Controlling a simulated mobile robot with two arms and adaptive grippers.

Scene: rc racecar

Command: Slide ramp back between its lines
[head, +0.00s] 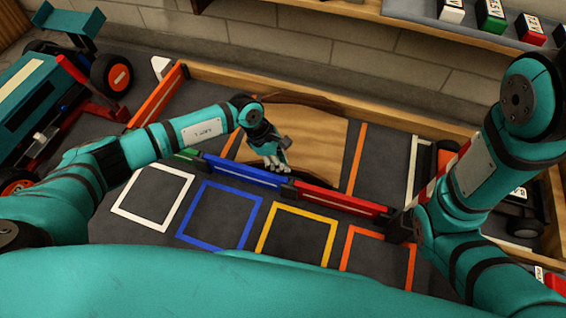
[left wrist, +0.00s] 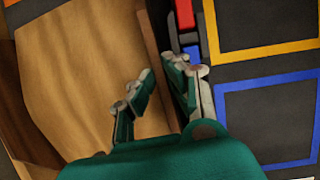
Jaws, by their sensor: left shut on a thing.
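The ramp (head: 318,140) is a curved, light wooden piece on the dark floor of the walled track. Two orange lines run on that floor: the left line (head: 231,144) partly behind my left arm, and the right line (head: 357,160) just right of the ramp's right edge, with a narrow dark gap. My left gripper (head: 273,161) is at the ramp's near edge, beside the blue barrier. In the left wrist view my left gripper (left wrist: 166,72) is shut on the ramp's (left wrist: 85,75) thin wooden edge. My right gripper cannot be made out.
A low blue (head: 243,171) and red barrier (head: 330,198) runs close along the ramp's near side. Coloured squares mark the floor in front. A teal car (head: 40,100) stands at left. The wooden track wall (head: 400,118) lies behind the ramp.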

